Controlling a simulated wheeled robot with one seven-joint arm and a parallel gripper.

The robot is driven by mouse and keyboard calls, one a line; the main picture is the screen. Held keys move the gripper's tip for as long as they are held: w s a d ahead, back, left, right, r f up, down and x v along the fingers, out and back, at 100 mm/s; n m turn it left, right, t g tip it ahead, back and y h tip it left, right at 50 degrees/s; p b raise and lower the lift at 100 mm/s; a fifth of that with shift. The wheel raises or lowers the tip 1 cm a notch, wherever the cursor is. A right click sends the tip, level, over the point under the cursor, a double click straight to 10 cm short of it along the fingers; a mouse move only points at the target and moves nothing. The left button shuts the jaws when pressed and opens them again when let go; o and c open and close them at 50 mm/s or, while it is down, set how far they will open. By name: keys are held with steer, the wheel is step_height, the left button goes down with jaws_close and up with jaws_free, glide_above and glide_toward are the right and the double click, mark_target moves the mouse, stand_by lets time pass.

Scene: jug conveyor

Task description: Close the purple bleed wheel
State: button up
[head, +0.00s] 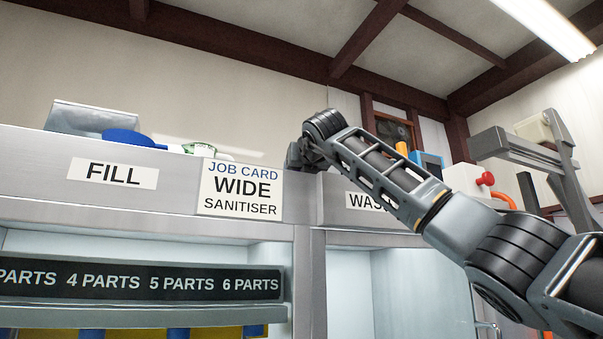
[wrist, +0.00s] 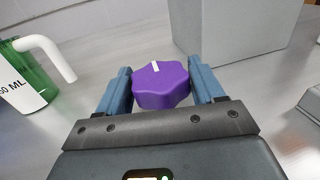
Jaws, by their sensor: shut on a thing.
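The purple bleed wheel (wrist: 162,88) is a lobed knob with a white mark on its top, in the middle of the wrist view. My gripper (wrist: 162,90) has a blue finger on each side of the wheel and is shut on it. The wheel's underside and mount are hidden. In the head view my arm reaches over the top of the cabinet, and the wheel and fingers are hidden there.
A green jug (wrist: 28,75) with a white handle stands left of the wheel. A grey box (wrist: 225,30) stands behind it. The head view shows a job card (head: 240,188) reading WIDE SANITISER, a FILL sign (head: 113,174) and a red button (head: 485,179).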

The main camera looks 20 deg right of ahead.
steer(key=o, duration=1)
steer(key=shift+c, duration=0.2)
steer(key=shift+s, duration=0.1)
steer(key=b+v, duration=0.3)
steer(key=v, duration=0.4)
steer(key=shift+s+a, duration=0.1)
steer(key=shift+s, duration=0.25)
